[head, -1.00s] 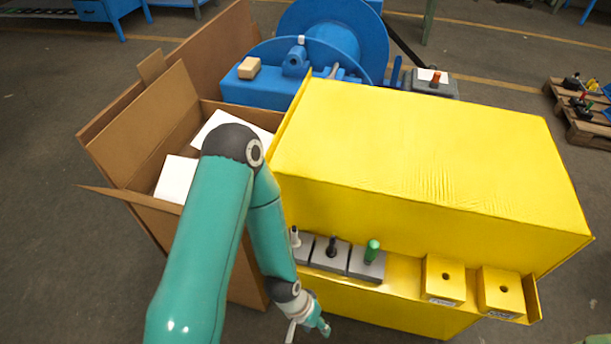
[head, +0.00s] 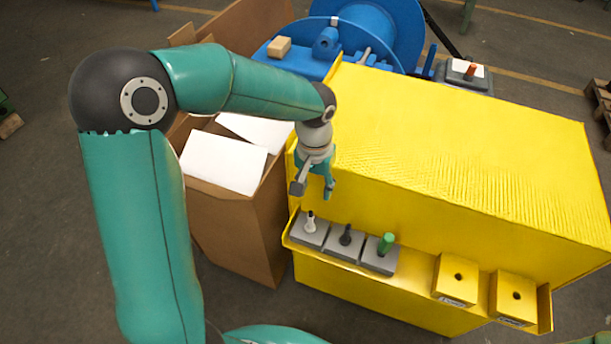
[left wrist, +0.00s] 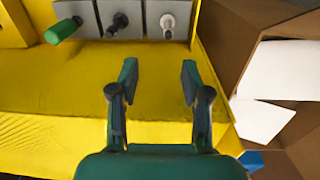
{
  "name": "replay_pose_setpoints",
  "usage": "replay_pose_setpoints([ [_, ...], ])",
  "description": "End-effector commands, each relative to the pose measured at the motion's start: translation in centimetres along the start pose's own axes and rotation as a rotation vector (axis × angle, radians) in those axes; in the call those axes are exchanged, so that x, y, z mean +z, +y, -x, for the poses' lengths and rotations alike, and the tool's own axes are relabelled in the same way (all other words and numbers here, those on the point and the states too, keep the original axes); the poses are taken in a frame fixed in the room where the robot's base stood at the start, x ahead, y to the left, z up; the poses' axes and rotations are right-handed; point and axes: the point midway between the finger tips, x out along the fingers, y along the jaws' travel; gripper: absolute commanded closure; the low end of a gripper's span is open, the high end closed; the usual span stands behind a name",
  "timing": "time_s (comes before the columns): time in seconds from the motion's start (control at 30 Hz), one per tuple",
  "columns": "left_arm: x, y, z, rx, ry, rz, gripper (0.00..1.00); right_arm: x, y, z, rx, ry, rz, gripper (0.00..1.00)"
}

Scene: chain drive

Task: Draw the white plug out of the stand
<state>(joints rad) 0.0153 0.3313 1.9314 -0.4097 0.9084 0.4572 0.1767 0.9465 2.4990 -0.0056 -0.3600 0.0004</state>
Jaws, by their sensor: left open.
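The white plug (head: 310,222) stands upright in the leftmost grey stand (head: 308,236) on the yellow ledge. In the left wrist view the white plug (left wrist: 168,24) shows at the top, in its grey stand (left wrist: 183,12). My left gripper (head: 312,193) is just above and behind the white plug, apart from it. It is open and empty. In the left wrist view its two fingers (left wrist: 158,75) point toward the row of stands, with bare yellow surface between them. My right gripper is not in view.
A black plug (head: 346,235) and a green plug (head: 386,243) stand to the right of the white one. Two yellow blocks with holes (head: 456,278) are farther right. The yellow housing (head: 470,160) rises behind. An open cardboard box (head: 235,225) with white sheets is left.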

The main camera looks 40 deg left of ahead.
Motion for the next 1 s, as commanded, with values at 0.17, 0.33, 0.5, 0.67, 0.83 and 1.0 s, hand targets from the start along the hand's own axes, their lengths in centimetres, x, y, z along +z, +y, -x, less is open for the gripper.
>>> replay_pose_setpoints([
  [0.17, 0.0, -1.1, 1.3, -0.033, 0.000, 0.022, 0.53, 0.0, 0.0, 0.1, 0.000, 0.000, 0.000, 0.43],
  [0.33, 0.0, -1.1, -0.7, -0.033, -0.004, 0.021, 0.53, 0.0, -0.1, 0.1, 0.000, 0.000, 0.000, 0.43],
  [0.5, 0.1, -1.2, -3.9, -0.033, -0.007, 0.019, 0.53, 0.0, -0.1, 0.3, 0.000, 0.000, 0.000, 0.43],
  [0.67, 0.1, -1.2, -7.1, -0.031, -0.007, 0.019, 0.53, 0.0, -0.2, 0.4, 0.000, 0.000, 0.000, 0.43],
  [0.83, 0.1, -1.3, -10.5, -0.031, -0.007, 0.019, 0.53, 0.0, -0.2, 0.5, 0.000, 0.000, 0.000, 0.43],
  [1.0, 0.1, -1.4, -13.2, -0.031, -0.005, 0.018, 0.53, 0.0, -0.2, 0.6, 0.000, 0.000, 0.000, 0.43],
])
